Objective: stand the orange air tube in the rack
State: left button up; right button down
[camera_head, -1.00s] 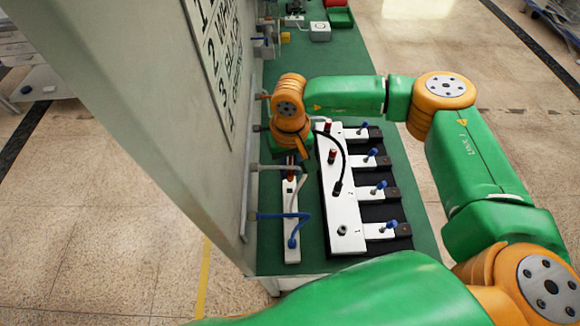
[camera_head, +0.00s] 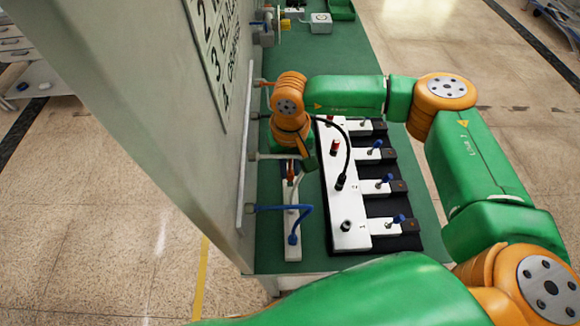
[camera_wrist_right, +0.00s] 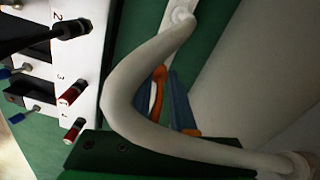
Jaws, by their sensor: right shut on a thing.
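The rack (camera_head: 292,252) is a narrow white upright-holed strip on the green bench, beside the gantry wall. A blue tube (camera_head: 303,209) and a white tube stand in it, and each runs back to the wall. My right gripper (camera_head: 291,180) is over the far part of the rack, shut on the orange air tube (camera_head: 290,168). In the right wrist view, the orange tube (camera_wrist_right: 157,92) shows between the blue fingers (camera_wrist_right: 178,102). The white tube (camera_wrist_right: 125,85) arches close in front and partly hides them. I cannot tell whether the orange end touches the rack. My left gripper is not in view.
A white numbered manifold (camera_head: 348,232) with blue-tipped valves lies right of the rack. A black tube (camera_head: 346,150) ends on it, near red-capped fittings. The tall grey wall (camera_head: 160,100) bounds the left. Several small items stand at the bench's far end.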

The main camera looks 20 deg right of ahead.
dwell(0.4)
dwell(0.4)
dwell(0.4)
jog(key=shift+b, duration=0.5)
jog(key=shift+f+b, duration=1.4)
jog(key=shift+f, duration=0.05)
jog(key=c, duration=0.7)
grip_release()
jog(key=shift+r, duration=0.15)
